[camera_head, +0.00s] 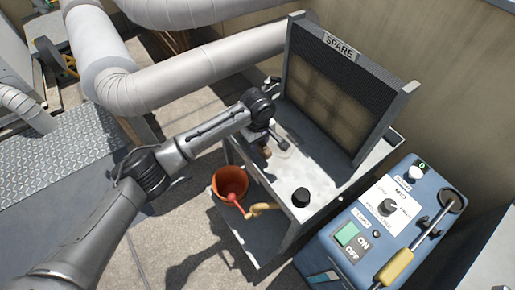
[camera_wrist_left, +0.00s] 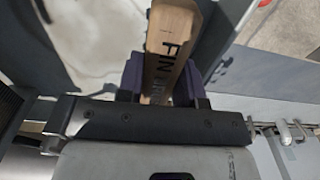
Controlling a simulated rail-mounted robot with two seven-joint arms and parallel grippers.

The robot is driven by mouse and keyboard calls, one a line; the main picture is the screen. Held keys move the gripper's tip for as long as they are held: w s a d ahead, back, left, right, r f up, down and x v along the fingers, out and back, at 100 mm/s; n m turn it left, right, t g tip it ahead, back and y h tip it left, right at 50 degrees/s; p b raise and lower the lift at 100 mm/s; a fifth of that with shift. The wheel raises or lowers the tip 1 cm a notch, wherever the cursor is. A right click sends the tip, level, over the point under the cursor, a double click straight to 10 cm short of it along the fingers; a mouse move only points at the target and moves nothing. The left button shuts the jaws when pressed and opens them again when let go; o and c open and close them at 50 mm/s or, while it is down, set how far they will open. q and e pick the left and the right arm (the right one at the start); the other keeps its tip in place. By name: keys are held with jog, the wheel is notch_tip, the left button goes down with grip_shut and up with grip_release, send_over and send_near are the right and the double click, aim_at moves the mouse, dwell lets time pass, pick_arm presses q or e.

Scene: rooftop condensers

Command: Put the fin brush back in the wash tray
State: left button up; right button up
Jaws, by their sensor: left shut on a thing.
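My left gripper (camera_head: 264,143) is shut on the wooden handle of the fin brush (camera_wrist_left: 172,38). The handle carries dark letters starting with "FIN" and sits between the two dark fingers in the left wrist view. In the head view only a small brown bit of the brush (camera_head: 266,151) shows below the gripper; its bristle end is hidden. I cannot tell whether the brush touches that surface. My right gripper is not in view.
An orange bucket (camera_head: 231,180) and a red-tipped tool (camera_head: 248,214) are on the lower shelf. A blue control machine (camera_head: 385,225) stands at right.

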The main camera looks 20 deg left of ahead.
pick_arm(q)
notch_tip(320, 180, down, 4)
jog(key=shift+r+b, duration=0.1)
jog(key=shift+b, duration=1.05)
jog(key=shift+r, duration=0.1)
jog(key=shift+p, duration=0.3)
jog(key=o, duration=1)
